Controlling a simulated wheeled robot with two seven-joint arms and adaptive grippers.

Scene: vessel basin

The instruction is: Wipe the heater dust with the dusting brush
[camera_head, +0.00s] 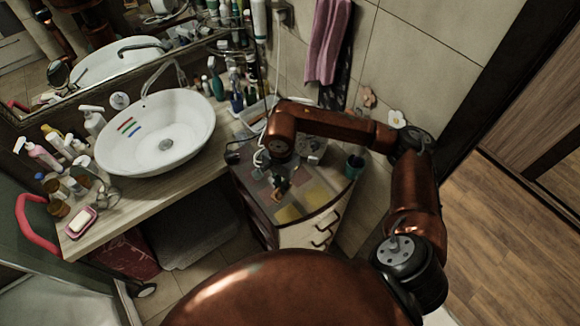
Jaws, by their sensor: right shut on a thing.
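My right arm reaches in from the lower right and bends down over the low corner cabinet (318,208). My right gripper (280,186) points down just above the cabinet top, among small items. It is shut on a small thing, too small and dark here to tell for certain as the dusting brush. I cannot make out the heater or its dust; part of the cabinet top is hidden by my arm. My left gripper is not in view.
A white basin (185,135) with coloured stripes stands on the wooden counter (128,205), with bottles and a pink soap dish (81,222) beside it. A dark green cup (354,166) stands at the cabinet's right. A pink towel (327,40) hangs behind. Wooden floor (500,240) is clear at right.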

